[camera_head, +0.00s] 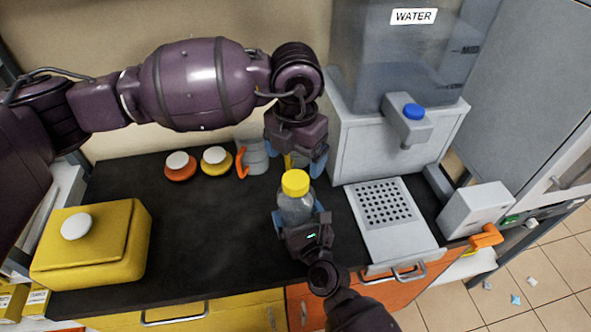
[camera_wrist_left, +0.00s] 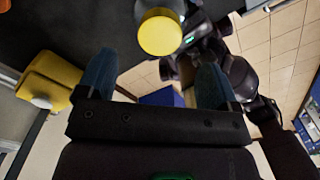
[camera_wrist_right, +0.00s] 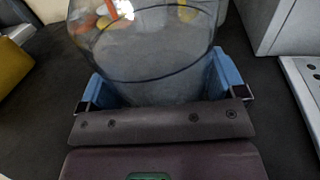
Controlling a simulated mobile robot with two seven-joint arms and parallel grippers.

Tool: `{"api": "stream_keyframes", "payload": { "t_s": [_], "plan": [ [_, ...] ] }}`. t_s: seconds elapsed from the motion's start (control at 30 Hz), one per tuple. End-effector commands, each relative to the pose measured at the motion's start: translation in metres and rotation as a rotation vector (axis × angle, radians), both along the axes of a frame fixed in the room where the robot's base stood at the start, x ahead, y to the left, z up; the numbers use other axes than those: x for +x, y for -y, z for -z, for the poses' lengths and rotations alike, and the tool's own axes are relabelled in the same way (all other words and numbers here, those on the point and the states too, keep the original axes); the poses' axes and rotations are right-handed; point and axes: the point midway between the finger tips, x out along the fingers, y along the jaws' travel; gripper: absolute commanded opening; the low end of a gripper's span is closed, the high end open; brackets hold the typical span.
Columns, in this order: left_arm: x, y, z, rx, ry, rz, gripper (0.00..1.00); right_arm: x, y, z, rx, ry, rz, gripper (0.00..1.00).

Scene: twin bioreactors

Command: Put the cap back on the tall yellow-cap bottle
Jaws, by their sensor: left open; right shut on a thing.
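The tall clear bottle (camera_head: 296,208) stands upright near the middle of the dark worktop. Its yellow cap (camera_head: 295,183) sits on its top; I cannot tell how tightly. My right gripper (camera_head: 302,221) is shut on the bottle's body from the front; the right wrist view shows the clear body (camera_wrist_right: 150,65) between its blue fingers. My left gripper (camera_head: 295,162) is open and empty, just behind and above the cap. In the left wrist view the cap (camera_wrist_left: 160,35) lies beyond the fingertips, apart from them.
A water dispenser (camera_head: 345,130) with a perforated tray (camera_head: 415,235) stands right of the bottle. A yellow box (camera_head: 115,262) is at left. The worktop between is clear.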

Motion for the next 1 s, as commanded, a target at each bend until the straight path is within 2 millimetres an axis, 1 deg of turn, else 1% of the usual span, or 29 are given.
{"api": "stream_keyframes", "payload": {
  "t_s": [0.03,0.1,0.2,0.3,0.47,0.73,0.77,0.8,1.0],
  "plan": [
    [0.001,0.000,-0.010,0.000,0.004,0.001,0.86,0.000,0.000,0.000,0.000,0.001,0.000,0.23],
    [0.001,0.000,-0.022,0.000,0.002,0.000,0.86,0.000,0.000,0.000,0.000,0.001,0.000,0.23],
    [0.000,0.000,-0.035,0.000,0.002,0.001,0.86,0.000,0.000,0.000,0.000,0.001,0.000,0.23],
    [0.000,0.000,-0.045,0.001,0.002,0.000,0.86,0.000,0.000,0.000,0.000,0.001,0.000,0.23],
    [0.000,0.000,-0.052,0.001,0.001,0.000,0.86,0.000,0.000,0.000,0.000,0.001,0.000,0.23],
    [0.000,0.000,-0.052,0.000,0.000,0.000,0.86,0.000,0.000,0.000,0.000,0.001,0.000,0.23],
    [0.000,0.000,-0.052,0.000,0.000,0.000,0.86,0.000,0.000,0.000,0.000,0.001,0.000,0.94],
    [0.000,0.000,-0.052,0.000,0.000,0.000,0.86,0.000,0.000,0.000,0.000,0.001,0.000,1.00],
    [0.000,0.000,-0.052,0.000,0.000,0.000,0.86,0.000,0.000,0.000,0.000,0.000,0.000,1.00]
  ]
}}
